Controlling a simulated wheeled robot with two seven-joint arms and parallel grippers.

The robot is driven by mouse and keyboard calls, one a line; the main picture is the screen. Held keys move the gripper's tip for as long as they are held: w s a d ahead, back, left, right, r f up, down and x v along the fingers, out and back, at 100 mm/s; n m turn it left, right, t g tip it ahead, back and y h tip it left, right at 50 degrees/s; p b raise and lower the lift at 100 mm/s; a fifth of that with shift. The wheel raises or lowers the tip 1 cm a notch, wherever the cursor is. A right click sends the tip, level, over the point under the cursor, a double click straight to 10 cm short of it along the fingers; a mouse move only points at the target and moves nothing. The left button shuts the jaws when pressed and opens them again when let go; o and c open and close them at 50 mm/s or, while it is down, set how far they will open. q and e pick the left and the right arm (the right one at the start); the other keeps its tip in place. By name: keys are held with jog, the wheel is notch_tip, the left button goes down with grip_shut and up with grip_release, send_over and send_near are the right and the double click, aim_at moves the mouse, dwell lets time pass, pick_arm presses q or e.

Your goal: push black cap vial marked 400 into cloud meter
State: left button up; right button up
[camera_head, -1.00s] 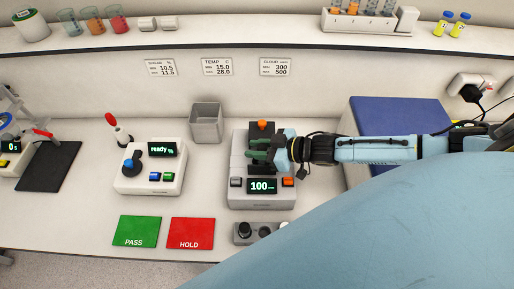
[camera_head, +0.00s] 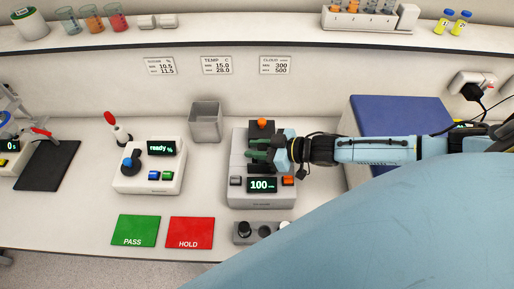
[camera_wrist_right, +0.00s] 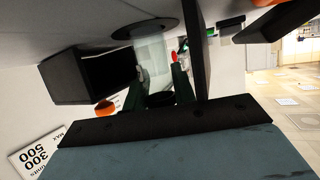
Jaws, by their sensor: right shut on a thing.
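The cloud meter (camera_head: 263,201) is a grey box on the bench with a lit "100" display, an orange button and an open dark lid. My right gripper (camera_head: 258,154) is over its upper part, reaching in from the right. In the wrist view the right gripper (camera_wrist_right: 160,90) is shut on a clear vial (camera_wrist_right: 151,53) with a dark cap (camera_wrist_right: 160,99). The vial's far end is at a dark round opening (camera_wrist_right: 145,28) in the meter's pale surface; how deep it sits is unclear. The 400 mark is not visible. My left gripper is out of view.
A grey rack (camera_head: 262,240) with capped vials stands in front of the meter, partly hidden by my arm. A "ready" device (camera_head: 150,180), green PASS mat (camera_head: 136,231) and red HOLD mat (camera_head: 190,233) lie left. A grey bin (camera_head: 206,124) stands behind; a blue box (camera_head: 385,115) is right.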

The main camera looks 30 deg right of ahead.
jog(key=shift+s+f, duration=0.15)
jog(key=shift+f, duration=0.05)
jog(key=shift+r, duration=0.15)
jog(key=shift+r+p, duration=0.45)
jog(key=o, duration=1.1)
jog(key=shift+c, duration=0.2)
jog(key=shift+d, duration=0.1)
jog(key=v, duration=1.3)
jog(key=shift+r, duration=0.15)
jog(key=shift+s, duration=0.1)
